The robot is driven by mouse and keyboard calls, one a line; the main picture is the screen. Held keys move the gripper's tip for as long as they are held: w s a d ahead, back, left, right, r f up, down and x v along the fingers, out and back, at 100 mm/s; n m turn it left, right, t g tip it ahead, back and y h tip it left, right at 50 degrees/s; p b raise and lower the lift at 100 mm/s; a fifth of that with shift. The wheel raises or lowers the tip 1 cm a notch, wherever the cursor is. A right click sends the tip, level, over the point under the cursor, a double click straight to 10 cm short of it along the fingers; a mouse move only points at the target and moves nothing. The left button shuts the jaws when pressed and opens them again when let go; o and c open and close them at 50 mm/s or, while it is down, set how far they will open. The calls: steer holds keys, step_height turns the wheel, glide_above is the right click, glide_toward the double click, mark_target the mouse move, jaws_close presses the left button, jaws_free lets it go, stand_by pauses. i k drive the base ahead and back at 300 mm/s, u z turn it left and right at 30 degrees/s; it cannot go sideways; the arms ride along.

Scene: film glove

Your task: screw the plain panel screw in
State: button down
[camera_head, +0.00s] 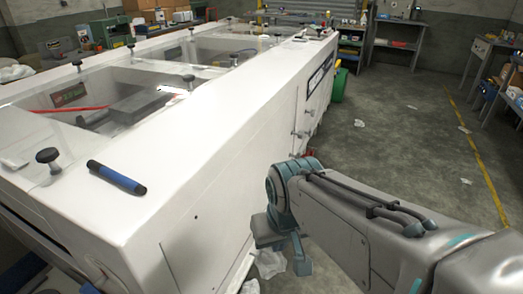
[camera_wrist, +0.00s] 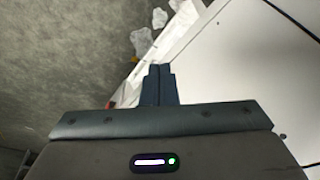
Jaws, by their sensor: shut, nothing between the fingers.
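The white machine (camera_head: 215,110) has a flat side panel (camera_head: 205,240) at its near end. A small dark dot (camera_head: 196,217) shows on that panel; I cannot tell if it is the plain panel screw or a hole. My gripper (camera_head: 303,267) points down, to the right of the panel and apart from it, low beside the machine. In the wrist view my gripper (camera_wrist: 160,68) has its two fingers together with nothing between them. The white side of the machine (camera_wrist: 240,60) lies to the right there, and no screw can be made out clearly.
Crumpled white scraps (camera_head: 270,262) lie on the floor near my gripper and show in the wrist view (camera_wrist: 145,40). A blue marker-like tool (camera_head: 117,177) and black knobs (camera_head: 48,157) are on the machine top. Small knobs (camera_head: 300,134) stick out farther along the side. The floor (camera_head: 400,130) to the right is mostly clear.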

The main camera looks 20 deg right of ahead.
mark_target(301, 134)
steer(key=u, duration=0.05)
steer(key=k, duration=0.55)
steer(key=z, duration=1.05)
steer(key=i, duration=1.65)
steer(key=u, duration=0.85)
